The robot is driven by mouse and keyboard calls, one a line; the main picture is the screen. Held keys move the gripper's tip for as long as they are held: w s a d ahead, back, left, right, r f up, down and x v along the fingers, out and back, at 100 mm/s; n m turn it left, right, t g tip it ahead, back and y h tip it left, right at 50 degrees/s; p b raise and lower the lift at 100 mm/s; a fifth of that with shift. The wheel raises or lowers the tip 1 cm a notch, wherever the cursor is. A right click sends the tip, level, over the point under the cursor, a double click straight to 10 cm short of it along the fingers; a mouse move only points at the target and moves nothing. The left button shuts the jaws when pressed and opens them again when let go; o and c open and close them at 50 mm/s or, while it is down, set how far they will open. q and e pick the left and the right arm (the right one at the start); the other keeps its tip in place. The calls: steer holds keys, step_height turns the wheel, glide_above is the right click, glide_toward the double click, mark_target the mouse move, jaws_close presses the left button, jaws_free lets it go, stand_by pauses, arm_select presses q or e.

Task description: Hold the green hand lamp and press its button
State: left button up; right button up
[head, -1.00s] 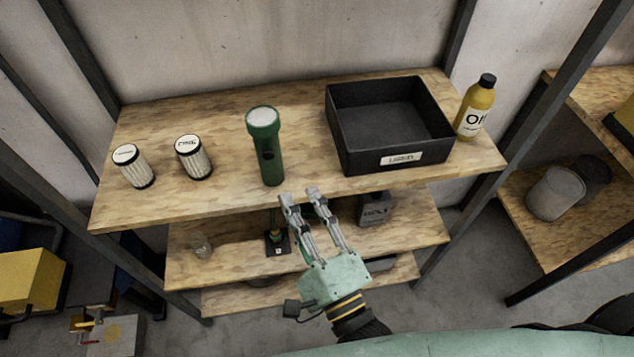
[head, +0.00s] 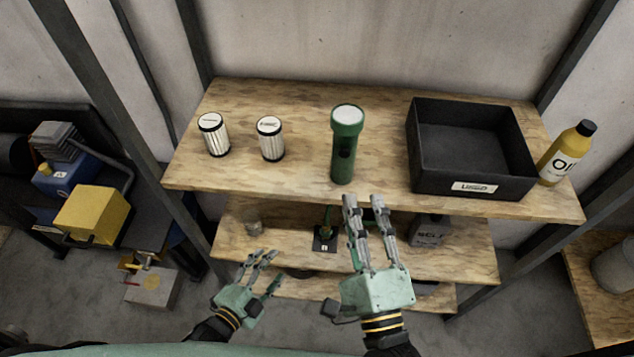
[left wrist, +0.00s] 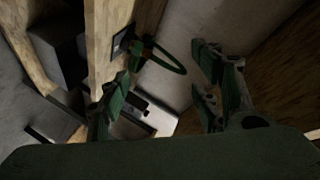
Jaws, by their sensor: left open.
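The green hand lamp (head: 343,165) stands upright on the top shelf board, its pale lens end up. A dark button patch (head: 346,153) shows on its front side. My right gripper (head: 365,202) is open and empty, just in front of the shelf edge, a little right of the lamp's foot and apart from it. My left gripper (head: 262,260) is open and empty, lower and to the left, in front of the lower shelves. In the left wrist view its fingers (left wrist: 160,70) are spread with nothing held; the lamp is not recognisable there.
Two white ribbed canisters (head: 214,136) (head: 270,140) stand left of the lamp. A black bin (head: 475,187) and a yellow oil bottle (head: 563,156) are to its right. The top shelf board (head: 310,185) has bare room around the lamp. Lower shelves hold small items.

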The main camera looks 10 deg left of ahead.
arm_select(q)
steer(key=w+d+r+m+t+h, duration=0.2)
steer(key=d+r+m+h, duration=0.1)
steer(key=r, duration=0.7)
steer(key=m+t+h, duration=0.2)
steer(key=m+h, duration=0.1)
steer(key=h, duration=0.1)
glide_toward(335, 170)
steer(key=v, duration=0.3)
steer(key=w+d+r+n, duration=0.1)
steer(key=n, duration=0.2)
steer(key=w+d+r+n+g+y, duration=0.1)
steer(key=w+r+n, duration=0.1)
steer(key=n, duration=0.1)
steer(key=w+r+n+g, duration=0.1)
steer(key=w+n, duration=0.1)
steer(key=n, duration=0.1)
steer(key=shift+d+r+n, duration=0.3)
steer(key=shift+d+n, duration=0.1)
steer(key=n+g, duration=0.1)
steer(key=n, duration=0.1)
steer(key=d+n, duration=0.1)
steer(key=n, duration=0.1)
steer(key=shift+w+d+g+y, duration=0.1)
steer(key=shift+w+g+y, duration=0.3)
steer(key=x, duration=0.7)
steer(key=shift+w+d, duration=0.2)
steer(key=shift+w, duration=0.1)
steer(key=shift+c, duration=0.4)
